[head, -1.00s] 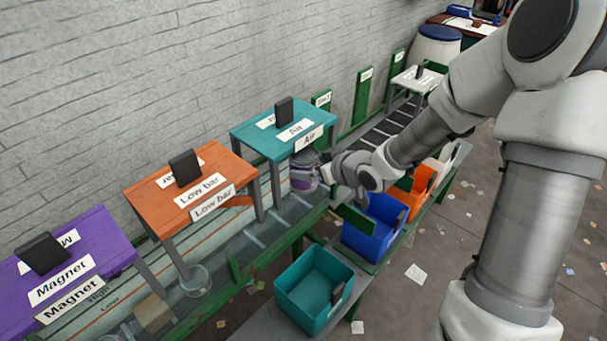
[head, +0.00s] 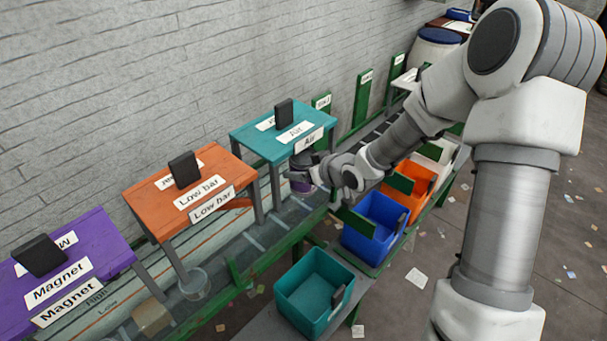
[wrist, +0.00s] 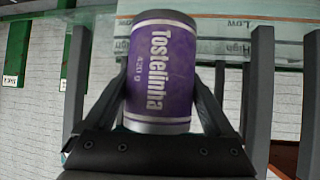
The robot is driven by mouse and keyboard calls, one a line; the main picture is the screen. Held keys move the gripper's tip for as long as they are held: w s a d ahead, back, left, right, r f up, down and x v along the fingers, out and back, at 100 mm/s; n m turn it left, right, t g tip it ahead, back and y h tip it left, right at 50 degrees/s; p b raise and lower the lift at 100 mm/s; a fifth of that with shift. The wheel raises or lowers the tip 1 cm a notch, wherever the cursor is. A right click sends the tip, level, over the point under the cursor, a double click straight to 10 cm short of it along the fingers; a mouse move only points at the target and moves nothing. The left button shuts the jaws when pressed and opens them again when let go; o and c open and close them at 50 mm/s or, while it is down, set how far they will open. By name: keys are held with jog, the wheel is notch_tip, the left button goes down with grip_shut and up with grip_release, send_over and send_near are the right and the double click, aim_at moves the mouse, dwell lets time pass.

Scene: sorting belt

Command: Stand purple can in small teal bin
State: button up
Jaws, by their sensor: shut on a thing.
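The small teal bin (head: 314,290) stands open and apart from the can, at the lower middle. Its visible inside looks empty.
The teal Air table (head: 262,137) stands close to my gripper. An orange Low bar table (head: 220,166) and a purple Magnet table (head: 90,245) stand farther left. A blue bin (head: 362,240) and an orange bin (head: 425,178) lie right of the belt. A clear container (head: 194,285) is on the belt.

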aim_at(304, 156)
jog(key=shift+c, duration=0.7)
jog(key=shift+r, duration=0.15)
jog(key=shift+r+p, duration=0.5)
jog(key=shift+p, duration=0.1)
notch_tip(304, 156, up, 3)
jog(key=p, duration=0.2)
jog(key=shift+p, duration=0.3)
jog(key=s+d+p, duration=0.6)
jog(key=s+d, duration=0.3)
jog(key=s, duration=0.4)
jog(key=shift+s, duration=0.2)
